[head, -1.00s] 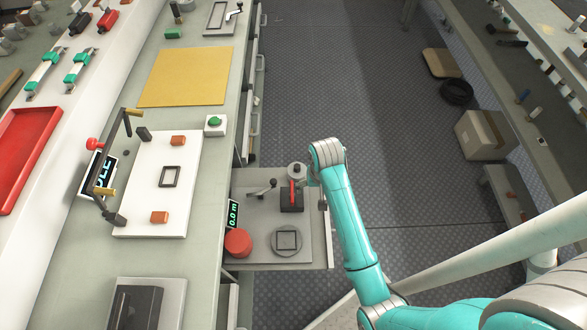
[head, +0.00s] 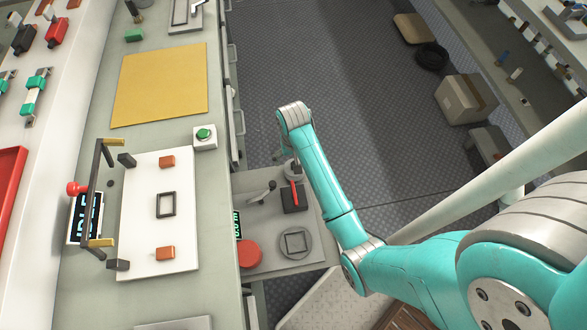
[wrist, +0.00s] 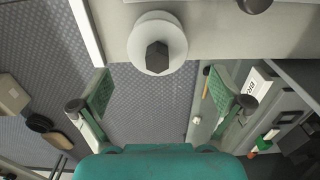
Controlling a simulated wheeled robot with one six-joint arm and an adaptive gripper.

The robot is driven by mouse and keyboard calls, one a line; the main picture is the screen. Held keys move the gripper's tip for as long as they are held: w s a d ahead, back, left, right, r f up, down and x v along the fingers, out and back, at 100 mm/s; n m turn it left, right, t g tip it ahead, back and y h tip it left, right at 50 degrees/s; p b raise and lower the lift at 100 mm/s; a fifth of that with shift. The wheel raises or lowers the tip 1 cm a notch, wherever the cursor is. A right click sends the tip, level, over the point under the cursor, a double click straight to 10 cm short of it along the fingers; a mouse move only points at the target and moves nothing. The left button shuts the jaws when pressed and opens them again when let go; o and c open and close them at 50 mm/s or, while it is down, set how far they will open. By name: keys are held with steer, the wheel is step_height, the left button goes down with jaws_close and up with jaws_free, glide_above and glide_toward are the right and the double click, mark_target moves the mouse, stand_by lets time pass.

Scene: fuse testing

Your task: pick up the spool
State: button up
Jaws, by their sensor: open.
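The spool looks like a pale round flange with a dark hexagonal middle (wrist: 157,43) in the wrist view. It sits over the pale drawer surface (wrist: 215,38), at the top of that view. In the head view, a small grey-white round piece (head: 291,169) at the drawer's back edge seems to be the same spool, partly covered by my arm. My gripper (wrist: 160,92) is open and empty, with a green-padded finger on either side. The spool lies ahead of the fingertips, roughly centred between them and not enclosed. In the head view my arm hides most of my gripper.
The pulled-out drawer (head: 275,220) also holds a red-handled dark block (head: 293,198), a red disc (head: 249,253) and a grey round plate (head: 295,243). The bench (head: 215,225) stands left. Open floor (head: 330,60) lies beyond the drawer; a carton (head: 465,98) is at right.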

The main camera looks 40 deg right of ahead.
steer(key=shift+s+a+f, duration=0.1)
steer(key=shift+s+f, duration=0.1)
steer(key=shift+f, duration=1.2)
steer(key=shift+s+a+f, duration=0.1)
steer(key=shift+s+f, duration=0.1)
steer(key=shift+f, duration=1.2)
steer(key=c, duration=1.2)
